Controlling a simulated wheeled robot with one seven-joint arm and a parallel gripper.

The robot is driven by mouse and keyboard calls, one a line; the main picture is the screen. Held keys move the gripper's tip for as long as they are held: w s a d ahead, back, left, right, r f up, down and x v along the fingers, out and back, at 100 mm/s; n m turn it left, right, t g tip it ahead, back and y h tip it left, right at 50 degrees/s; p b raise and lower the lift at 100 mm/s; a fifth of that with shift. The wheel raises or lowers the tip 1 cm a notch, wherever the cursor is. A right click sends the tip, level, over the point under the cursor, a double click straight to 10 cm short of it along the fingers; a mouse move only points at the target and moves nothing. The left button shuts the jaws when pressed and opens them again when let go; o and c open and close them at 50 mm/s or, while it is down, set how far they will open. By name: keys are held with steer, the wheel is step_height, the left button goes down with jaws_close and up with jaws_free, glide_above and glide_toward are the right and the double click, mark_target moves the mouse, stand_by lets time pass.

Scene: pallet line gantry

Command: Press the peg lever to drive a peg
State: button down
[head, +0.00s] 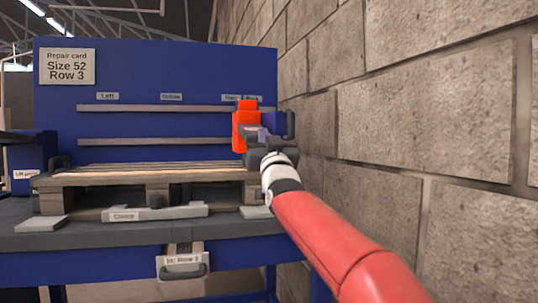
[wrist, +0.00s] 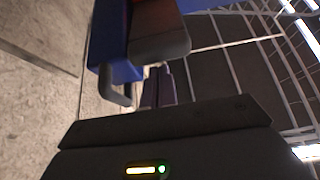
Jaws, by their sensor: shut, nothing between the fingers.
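My gripper (head: 263,135) is at the right end of the workbench, by the wall. In the wrist view its purple fingers (wrist: 160,86) are shut with nothing between them. An orange-red block (head: 245,115) stands upright just left of and behind the gripper. A blue housing (head: 270,122) with a dark upright handle (head: 291,125), which may be the peg lever, is beside it. In the wrist view the blue housing (wrist: 104,40) and dark handle (wrist: 119,93) are close to the fingertips. I cannot tell whether they touch. The gripper hides part of this unit.
A wooden pallet (head: 145,177) lies on the bench (head: 90,240), below two rails on the blue back panel (head: 160,70). A card (head: 67,67) reads Size 52, Row 3. A clamp bar (head: 155,213) is in front. The block wall (head: 430,100) stands close on the right.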

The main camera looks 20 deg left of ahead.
steer(key=r+b+v, duration=0.1)
steer(key=b+v, duration=0.2)
steer(key=v, duration=0.6)
steer(key=shift+s+d+f, duration=0.2)
steer(key=shift+s, duration=0.5)
steer(key=s+d+f+m+g+h, duration=0.1)
steer(key=s+d+f+g+h, duration=0.25)
steer(key=d+f, duration=0.55)
steer(key=s+d+f+m+g+h, duration=0.1)
steer(key=s+d+f+g+h, duration=0.15)
steer(key=d+f+h, duration=0.45)
steer(key=s+d+f+m+g+h, duration=0.1)
steer(key=s+d+f+g, duration=0.2)
steer(key=s+d+f, duration=0.35)
steer(key=s+d+f+m+g, duration=0.2)
steer(key=s+d+f+g, duration=0.15)
steer(key=s+f, duration=0.55)
steer(key=s+d+f+m+g+h, duration=0.1)
steer(key=s+d+f+g, duration=0.1)
steer(key=s+d+f, duration=0.6)
step_height(320, 180, up, 11)
steer(key=a+p, duration=0.2)
steer(key=p, duration=1.1)
steer(key=shift+w+f+g, duration=0.2)
steer(key=shift+w+g, duration=0.1)
steer(key=shift+g, duration=0.15)
